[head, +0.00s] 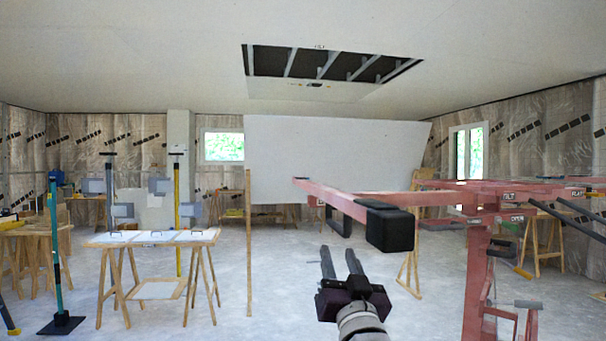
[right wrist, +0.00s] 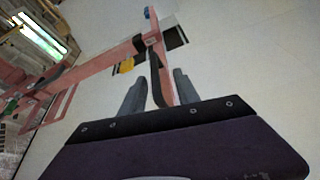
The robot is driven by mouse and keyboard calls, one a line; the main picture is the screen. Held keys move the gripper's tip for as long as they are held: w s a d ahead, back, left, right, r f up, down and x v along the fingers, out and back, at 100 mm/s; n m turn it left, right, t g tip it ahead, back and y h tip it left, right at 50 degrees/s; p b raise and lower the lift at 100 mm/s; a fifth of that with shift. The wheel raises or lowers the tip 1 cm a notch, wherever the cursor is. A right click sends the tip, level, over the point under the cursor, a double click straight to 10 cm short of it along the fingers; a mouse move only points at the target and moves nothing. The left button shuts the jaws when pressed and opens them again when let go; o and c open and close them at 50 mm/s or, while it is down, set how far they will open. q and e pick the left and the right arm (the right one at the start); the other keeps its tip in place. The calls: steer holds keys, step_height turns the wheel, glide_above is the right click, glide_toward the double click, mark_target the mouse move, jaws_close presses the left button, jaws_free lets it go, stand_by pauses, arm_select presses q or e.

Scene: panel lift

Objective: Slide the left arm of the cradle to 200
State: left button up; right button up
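The panel lift's cradle (head: 440,197) is a pinkish-red steel frame at the right of the head view. One of its arms (head: 335,194) reaches toward the left, with a black block (head: 390,228) at its near end and a black loop hanging below it. No scale number is legible on it. My right gripper (head: 338,250) is below and left of the black block, with its two fingers apart and nothing seen between them. In the right wrist view, the red cradle bars (right wrist: 100,68) and a black strip show beyond the spread fingers (right wrist: 158,78). My left gripper is out of view.
The red lift mast (head: 476,285) stands at the right. A white panel (head: 335,160) leans at the back below a ceiling opening (head: 330,66). A trestle table (head: 152,238) and upright props stand on the left. The floor between table and mast is mostly clear.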

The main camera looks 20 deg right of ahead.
mark_target(337, 227)
steer(key=x, duration=0.3)
steer(key=d+x, duration=0.1)
steer(key=x, duration=0.2)
steer(key=p+x, duration=0.1)
steer(key=x, duration=0.2)
steer(key=shift+s+d+r, duration=0.15)
steer(key=shift+d+r, duration=0.1)
steer(key=shift+r, duration=0.25)
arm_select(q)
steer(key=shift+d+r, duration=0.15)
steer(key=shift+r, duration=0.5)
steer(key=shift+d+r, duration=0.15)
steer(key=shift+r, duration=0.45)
arm_select(e)
steer(key=shift+c, duration=0.4)
jaws_close()
